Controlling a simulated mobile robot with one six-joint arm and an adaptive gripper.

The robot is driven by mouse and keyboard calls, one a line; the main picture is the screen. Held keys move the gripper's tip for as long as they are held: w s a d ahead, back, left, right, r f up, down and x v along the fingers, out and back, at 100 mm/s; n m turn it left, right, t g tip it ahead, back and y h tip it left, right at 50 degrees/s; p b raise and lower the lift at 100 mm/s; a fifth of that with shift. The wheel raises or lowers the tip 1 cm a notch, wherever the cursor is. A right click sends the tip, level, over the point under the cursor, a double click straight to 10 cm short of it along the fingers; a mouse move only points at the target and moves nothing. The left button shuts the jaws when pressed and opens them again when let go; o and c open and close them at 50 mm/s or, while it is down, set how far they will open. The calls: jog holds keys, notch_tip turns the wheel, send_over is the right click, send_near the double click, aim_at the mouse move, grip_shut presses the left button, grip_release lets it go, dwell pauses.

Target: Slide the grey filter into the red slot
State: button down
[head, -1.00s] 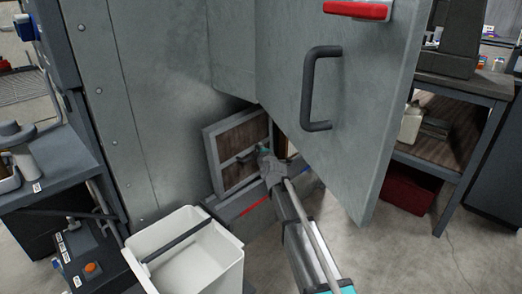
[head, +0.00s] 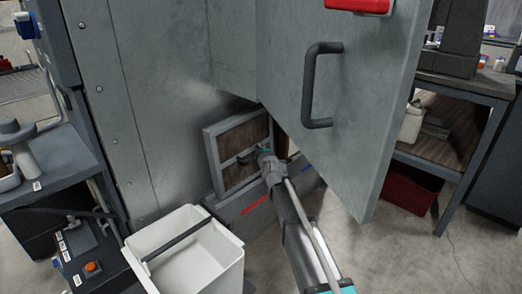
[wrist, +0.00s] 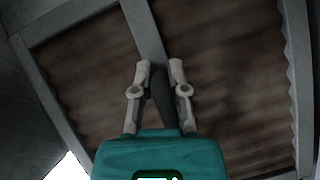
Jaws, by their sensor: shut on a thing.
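The grey-framed filter (head: 213,157) has brown pleated panels and a dark handle. It stands upright, slightly tilted in the picture, below the booth wall. It fills much of the wrist view (wrist: 150,32). My gripper (head: 262,152) is at the filter's right half in the head view. In the wrist view my gripper (wrist: 158,68) has both fingers closed around the dark handle (wrist: 161,95). A red strip (head: 256,206) marks the grey housing (head: 232,212) right under the filter. I cannot tell whether the filter's lower edge is inside the red slot.
A blue mark (head: 307,168) is farther right on the housing. An open grey door (head: 340,90) with a handle hangs close above and right of my arm. A white bin (head: 195,262) stands at the front left. A shelf table (head: 440,130) is at right.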

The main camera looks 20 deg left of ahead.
jog(key=shift+f+b, duration=1.1)
jog(key=shift+f, duration=0.1)
jog(key=c, duration=0.6)
grip_release()
jog(key=shift+d, duration=0.15)
